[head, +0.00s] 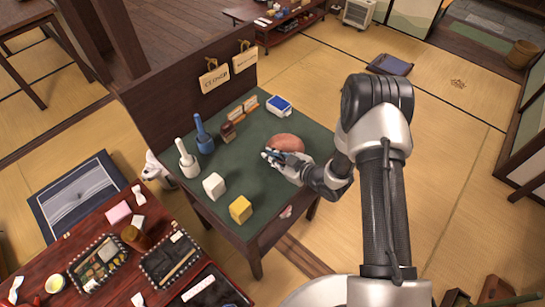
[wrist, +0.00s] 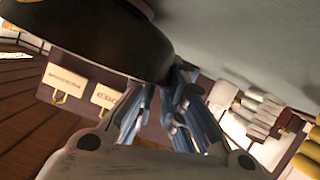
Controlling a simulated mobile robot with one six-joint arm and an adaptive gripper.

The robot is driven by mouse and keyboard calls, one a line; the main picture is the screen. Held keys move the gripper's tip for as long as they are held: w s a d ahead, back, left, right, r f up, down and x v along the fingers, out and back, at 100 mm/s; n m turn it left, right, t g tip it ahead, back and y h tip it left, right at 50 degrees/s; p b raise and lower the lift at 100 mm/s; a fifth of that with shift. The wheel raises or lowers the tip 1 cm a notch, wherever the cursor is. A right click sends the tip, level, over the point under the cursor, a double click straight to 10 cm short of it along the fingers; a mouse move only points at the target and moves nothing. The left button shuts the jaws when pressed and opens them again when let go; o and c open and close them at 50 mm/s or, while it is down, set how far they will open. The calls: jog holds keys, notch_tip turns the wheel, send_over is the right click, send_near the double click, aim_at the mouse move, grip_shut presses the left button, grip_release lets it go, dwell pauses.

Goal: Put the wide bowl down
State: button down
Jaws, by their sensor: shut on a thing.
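The wide bowl (head: 287,142) is reddish-brown in the head view, at the right part of the green-topped table (head: 262,192). My gripper (head: 272,156) is at the bowl's near left side, low over the table top, and is shut on its edge. In the wrist view the bowl (wrist: 85,32) looks dark and fills the upper left, with the fingertips (wrist: 178,78) at its edge. I cannot tell whether its base touches the table. The bowl's near side is partly hidden by my gripper.
A white-and-blue box (head: 279,106) stands behind the bowl. Wooden stands (head: 243,109), a blue-handled stamp (head: 203,134), a white-handled stamp (head: 187,160), a white cube (head: 214,186) and a yellow cube (head: 240,209) stand to the left. The table's front middle is clear.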

jog(key=c, duration=1.7)
grip_release()
jog(key=p+v, duration=0.3)
jog(key=v, duration=0.9)
jog(key=w+d+r+m+h, duration=0.1)
jog(key=w+d+r+h, duration=0.55)
jog(key=r, duration=0.25)
jog(key=s+d+r+m+h, duration=0.2)
jog(key=s+d+r+m, duration=0.15)
jog(key=r, duration=0.35)
jog(key=s+d+r+m+h, duration=0.2)
jog(key=d+r+h, duration=0.15)
jog(key=r, duration=0.35)
jog(key=s+a+r+m+g, duration=0.1)
jog(key=s+r+m, duration=0.1)
jog(key=s, duration=0.6)
jog(key=s+a+r+m+g+y, duration=0.1)
jog(key=s+r+m, duration=0.1)
jog(key=s, duration=0.7)
jog(key=s+a+r+m+g, duration=0.2)
jog(key=s+r, duration=0.2)
jog(key=s, duration=0.4)
jog(key=shift+s+r, duration=0.25)
jog(key=shift+r, duration=0.1)
jog(key=shift+m, duration=0.25)
